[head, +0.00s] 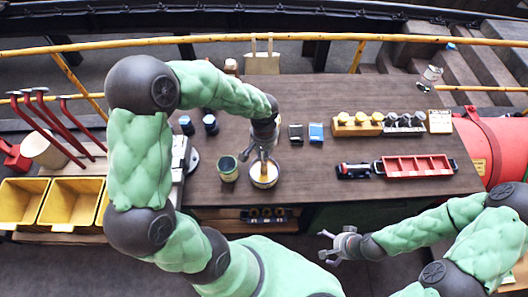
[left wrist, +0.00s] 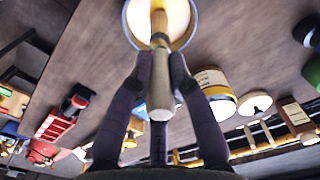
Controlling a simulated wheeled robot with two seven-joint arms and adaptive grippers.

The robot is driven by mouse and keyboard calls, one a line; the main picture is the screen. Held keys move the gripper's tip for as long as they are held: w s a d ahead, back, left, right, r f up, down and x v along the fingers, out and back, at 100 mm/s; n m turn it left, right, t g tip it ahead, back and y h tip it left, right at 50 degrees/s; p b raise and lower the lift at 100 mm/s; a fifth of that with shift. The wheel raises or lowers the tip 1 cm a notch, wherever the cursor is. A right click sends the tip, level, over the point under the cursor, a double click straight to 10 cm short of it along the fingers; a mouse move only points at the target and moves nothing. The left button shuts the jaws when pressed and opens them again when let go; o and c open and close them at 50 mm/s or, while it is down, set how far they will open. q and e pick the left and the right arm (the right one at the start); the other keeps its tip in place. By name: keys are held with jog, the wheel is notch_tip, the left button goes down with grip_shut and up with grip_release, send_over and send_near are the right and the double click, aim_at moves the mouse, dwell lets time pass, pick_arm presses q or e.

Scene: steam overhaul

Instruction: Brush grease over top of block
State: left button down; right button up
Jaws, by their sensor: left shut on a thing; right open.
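My left gripper (head: 262,156) is shut on the pale wooden handle of a brush (left wrist: 160,85), pointing down over a white bowl (head: 264,184) near the front of the workbench. The bowl holds something yellow, and its rim also shows in the left wrist view (left wrist: 130,32). The brush's lower end lies over or in the bowl; its bristles are not clear. A yellow block with round yellow tops (head: 357,129) and a block with grey metal tops (head: 404,128) stand at the back right; I cannot tell which is meant. My right gripper (head: 326,244) is open and empty, off the bench's front edge.
A green tin (head: 228,169) stands just left of the bowl. A red tray (head: 417,167) and a small dark-and-red item (head: 353,171) are further right.

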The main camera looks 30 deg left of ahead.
pick_arm(q)
jog(key=shift+s, duration=0.1)
dwell(0.6)
jog(key=shift+r+p, duration=2.3)
jog(key=shift+r, duration=1.2)
jog(key=shift+f, duration=0.1)
